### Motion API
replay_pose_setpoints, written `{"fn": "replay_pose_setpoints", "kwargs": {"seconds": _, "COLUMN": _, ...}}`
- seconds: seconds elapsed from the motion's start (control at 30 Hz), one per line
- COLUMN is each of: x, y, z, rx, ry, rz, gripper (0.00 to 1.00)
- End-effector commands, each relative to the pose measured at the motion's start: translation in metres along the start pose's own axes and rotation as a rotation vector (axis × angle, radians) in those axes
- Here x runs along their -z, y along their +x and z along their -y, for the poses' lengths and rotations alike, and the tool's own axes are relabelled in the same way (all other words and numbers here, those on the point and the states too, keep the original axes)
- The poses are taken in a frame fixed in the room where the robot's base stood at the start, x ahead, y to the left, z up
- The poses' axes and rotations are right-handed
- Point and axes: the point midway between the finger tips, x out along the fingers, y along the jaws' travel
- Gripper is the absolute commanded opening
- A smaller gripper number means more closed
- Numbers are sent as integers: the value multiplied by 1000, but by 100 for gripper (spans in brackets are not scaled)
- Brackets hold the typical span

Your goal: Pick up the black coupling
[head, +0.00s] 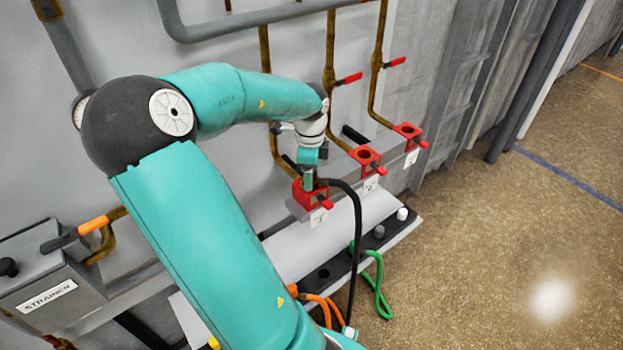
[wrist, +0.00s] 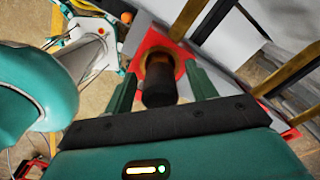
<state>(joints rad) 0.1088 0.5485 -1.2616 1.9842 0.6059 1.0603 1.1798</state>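The black coupling (wrist: 158,92) is a dark cylinder between my gripper's fingers in the wrist view, in line with the round opening of a red block (wrist: 178,50). In the head view that block (head: 316,199) is the nearest of three on the wall, and a black hose (head: 355,215) curves down from it. My gripper (wrist: 162,75) points at the block with its fingers apart, one on each side of the coupling. A gap shows beside the right finger. In the head view my gripper (head: 308,180) is right above the block and hides the coupling.
Two more red blocks, middle (head: 367,158) and far (head: 409,132), stand to the right with brass pipes above. Below is a pale shelf (head: 300,242) with a dark strip of holes and plugs. Green (head: 381,290) and orange hoses (head: 322,305) hang there. The floor at right is clear.

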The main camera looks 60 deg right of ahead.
Motion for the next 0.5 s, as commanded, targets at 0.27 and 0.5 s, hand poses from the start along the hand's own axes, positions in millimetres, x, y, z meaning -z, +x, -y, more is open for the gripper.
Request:
{"fn": "replay_pose_setpoints", "kwargs": {"seconds": 0.27, "x": 0, "y": 0, "z": 0, "rx": 0, "ry": 0, "rz": 0, "gripper": 2}}
{"fn": "replay_pose_setpoints", "kwargs": {"seconds": 0.5, "x": 0, "y": -2, "z": 0, "rx": 1, "ry": 0, "rz": 0, "gripper": 1}}
